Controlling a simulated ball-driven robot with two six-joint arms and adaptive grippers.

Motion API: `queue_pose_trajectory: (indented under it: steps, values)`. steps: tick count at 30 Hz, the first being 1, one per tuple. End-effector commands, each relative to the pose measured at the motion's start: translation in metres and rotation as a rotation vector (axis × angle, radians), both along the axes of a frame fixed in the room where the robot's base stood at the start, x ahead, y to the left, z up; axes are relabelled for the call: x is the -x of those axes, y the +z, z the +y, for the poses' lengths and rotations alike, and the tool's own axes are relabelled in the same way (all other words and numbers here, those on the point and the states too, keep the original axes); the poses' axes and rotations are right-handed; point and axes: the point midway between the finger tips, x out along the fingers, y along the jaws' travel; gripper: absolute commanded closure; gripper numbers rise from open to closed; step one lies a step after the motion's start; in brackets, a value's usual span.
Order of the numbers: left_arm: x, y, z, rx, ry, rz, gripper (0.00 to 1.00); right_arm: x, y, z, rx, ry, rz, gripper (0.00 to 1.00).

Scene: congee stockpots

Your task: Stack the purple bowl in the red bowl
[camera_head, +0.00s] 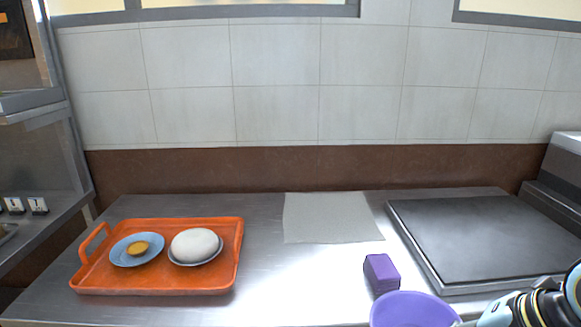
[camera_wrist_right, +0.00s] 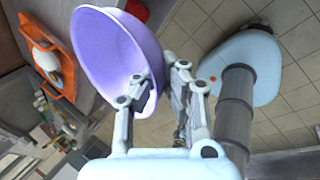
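The purple bowl (camera_head: 412,310) is at the bottom edge of the head view, right of the middle and partly cut off. My right gripper (camera_head: 480,318) is at its right side. In the right wrist view the purple bowl (camera_wrist_right: 105,50) looks tilted, and the fingers of the right gripper (camera_wrist_right: 158,68) straddle its rim, one inside and one outside. They are drawn together and look shut on the bowl's wall. No red bowl shows in either view. My left gripper is not in view.
An orange tray (camera_head: 150,287) at left holds a blue plate (camera_head: 120,250) and a white bun (camera_head: 195,244) on a dish. A purple block (camera_head: 381,273) stands just behind the bowl. A grey sheet (camera_head: 328,217) and dark griddle (camera_head: 480,240) lie behind. The counter's middle is clear.

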Motion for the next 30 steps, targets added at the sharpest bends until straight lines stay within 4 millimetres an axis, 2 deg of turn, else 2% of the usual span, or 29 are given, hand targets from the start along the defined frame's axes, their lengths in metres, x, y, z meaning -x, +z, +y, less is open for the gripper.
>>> queue_pose_trajectory:
  steps: [1, 3, 10, 19, 22, 30]
  values:
    - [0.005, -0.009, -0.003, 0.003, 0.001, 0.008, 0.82, 0.000, -0.009, 0.000, -0.001, 0.000, -0.001, 1.00]
    - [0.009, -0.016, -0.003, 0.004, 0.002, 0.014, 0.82, 0.000, -0.015, 0.000, -0.001, 0.000, 0.001, 1.00]
    - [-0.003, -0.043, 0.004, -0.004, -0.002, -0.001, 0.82, 0.000, -0.045, 0.000, -0.001, 0.001, 0.004, 1.00]
    - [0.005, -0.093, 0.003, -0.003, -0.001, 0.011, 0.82, 0.002, -0.098, 0.001, -0.001, 0.000, 0.013, 1.00]
    - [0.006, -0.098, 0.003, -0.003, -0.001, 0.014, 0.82, 0.002, -0.103, 0.001, -0.001, 0.000, 0.015, 1.00]
    - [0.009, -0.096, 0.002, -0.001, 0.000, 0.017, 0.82, 0.002, -0.100, 0.001, 0.000, 0.000, 0.014, 1.00]
